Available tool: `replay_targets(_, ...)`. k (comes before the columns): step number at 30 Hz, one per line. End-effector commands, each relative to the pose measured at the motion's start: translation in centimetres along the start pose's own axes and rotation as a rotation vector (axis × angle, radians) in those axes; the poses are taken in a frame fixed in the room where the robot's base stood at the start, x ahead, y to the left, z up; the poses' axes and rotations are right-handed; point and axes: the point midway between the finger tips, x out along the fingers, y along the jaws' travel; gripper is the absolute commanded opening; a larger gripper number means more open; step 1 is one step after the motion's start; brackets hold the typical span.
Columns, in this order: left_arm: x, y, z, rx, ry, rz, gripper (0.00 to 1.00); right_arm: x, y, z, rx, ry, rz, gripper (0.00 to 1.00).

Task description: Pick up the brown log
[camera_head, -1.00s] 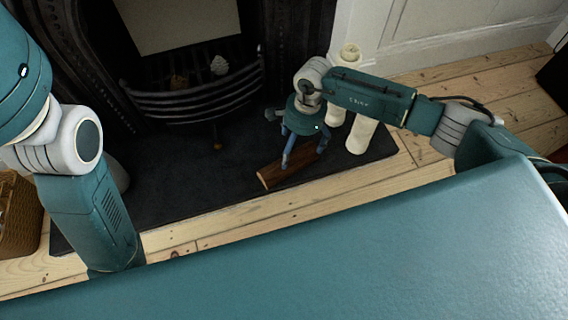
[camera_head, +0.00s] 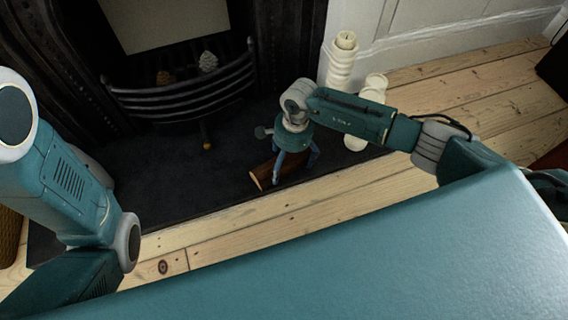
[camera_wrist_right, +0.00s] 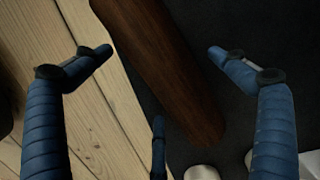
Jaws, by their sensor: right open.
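The brown log (camera_head: 263,176) lies on the dark hearth slab near its front edge. My right gripper (camera_head: 293,172) is above the log with its blue fingers spread on either side of it. In the right wrist view the log (camera_wrist_right: 165,65) runs diagonally between the open fingers of the right gripper (camera_wrist_right: 158,70), and I see no finger touching it. In the head view the gripper hides part of the log. My left arm is at the left of the head view, and its gripper is out of the picture.
A fireplace grate (camera_head: 185,100) with cones in it stands behind the log. White candles (camera_head: 342,62) stand close behind my right arm. The dark hearth slab (camera_head: 170,185) is clear left of the log, and bare floorboards (camera_head: 215,245) lie in front.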

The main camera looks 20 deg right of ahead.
Motion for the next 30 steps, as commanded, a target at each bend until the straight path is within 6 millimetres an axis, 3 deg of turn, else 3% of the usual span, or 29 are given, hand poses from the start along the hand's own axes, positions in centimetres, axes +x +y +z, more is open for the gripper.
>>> replay_targets(4,0.1,0.0,0.0,0.000,0.000,0.000,0.94,-0.1,0.0,0.0,0.000,0.000,0.000,0.94)
replay_targets(12,0.1,0.0,0.0,0.000,0.001,0.000,0.94,-0.1,0.0,0.0,0.000,0.000,0.000,0.40)
replay_targets(14,0.1,0.0,0.0,0.000,0.001,0.000,0.94,-0.1,0.0,0.0,0.000,0.000,0.000,0.32)
replay_targets(25,0.2,0.0,0.0,-0.001,0.001,0.000,0.94,-0.2,0.0,0.0,0.000,0.000,0.000,0.32)
replay_targets(30,0.9,-0.2,0.3,-0.001,0.000,-0.001,0.94,-1.5,0.0,0.1,-0.001,0.001,-0.001,0.32)
